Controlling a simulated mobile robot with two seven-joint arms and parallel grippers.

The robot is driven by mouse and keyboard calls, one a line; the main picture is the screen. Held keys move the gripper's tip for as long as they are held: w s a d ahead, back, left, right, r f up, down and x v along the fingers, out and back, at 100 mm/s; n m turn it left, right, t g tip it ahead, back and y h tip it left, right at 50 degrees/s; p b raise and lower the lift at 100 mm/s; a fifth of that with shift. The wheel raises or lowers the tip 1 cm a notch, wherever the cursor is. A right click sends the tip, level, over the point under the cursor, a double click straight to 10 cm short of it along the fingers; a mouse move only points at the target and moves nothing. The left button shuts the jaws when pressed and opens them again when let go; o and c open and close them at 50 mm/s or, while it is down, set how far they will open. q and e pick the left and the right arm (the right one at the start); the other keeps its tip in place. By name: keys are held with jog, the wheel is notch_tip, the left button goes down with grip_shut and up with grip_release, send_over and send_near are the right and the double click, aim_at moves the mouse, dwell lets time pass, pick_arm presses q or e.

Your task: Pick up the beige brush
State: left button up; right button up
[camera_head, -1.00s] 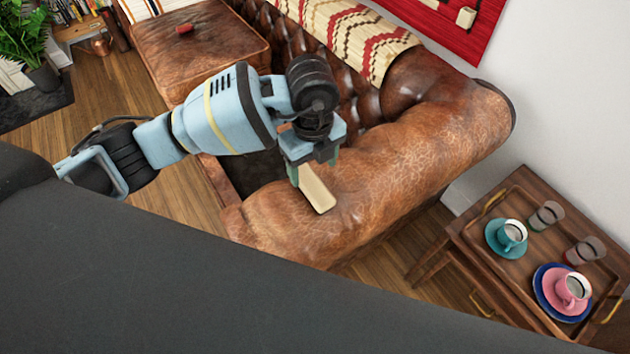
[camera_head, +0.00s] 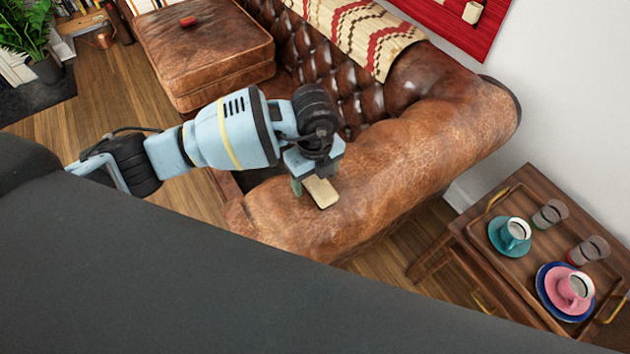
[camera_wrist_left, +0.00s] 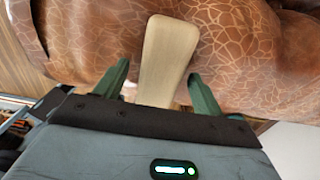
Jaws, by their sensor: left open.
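The beige brush (camera_head: 321,191) lies on the rolled leather arm of the brown sofa (camera_head: 400,165). Its near part is hidden under my left gripper in the head view. My left gripper (camera_head: 309,190) is over the brush, with its fingers pointing down at the sofa arm. In the left wrist view the brush (camera_wrist_left: 167,60) runs between the two green fingers of the gripper (camera_wrist_left: 158,88). The fingers are apart, with a gap showing on each side of the brush. My right gripper is not in view.
A wooden side table (camera_head: 462,232) at the right holds a tray with cups, saucers and glasses. A patterned throw (camera_head: 365,35) hangs over the sofa back.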

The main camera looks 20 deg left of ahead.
aim_at(315, 178)
pick_arm(q)
jog(key=shift+f, duration=0.3)
jog(key=shift+c, duration=0.3)
jog(key=c, duration=1.1)
jog(key=shift+c, duration=0.2)
jog(key=shift+r, duration=0.15)
jog(key=shift+r, duration=0.5)
notch_tip(315, 178, up, 2)
jog(key=shift+r, duration=0.2)
jog(key=s+a, duration=0.3)
jog(key=s, duration=0.1)
jog(key=s+a+r, duration=0.1)
jog(key=s+a, duration=0.2)
jog(key=s, duration=0.1)
jog(key=s+a, duration=0.3)
jog(key=s, duration=0.1)
jog(key=shift+s+a+r, duration=0.2)
jog(key=shift+s+a, duration=0.15)
jog(key=shift+a, duration=0.05)
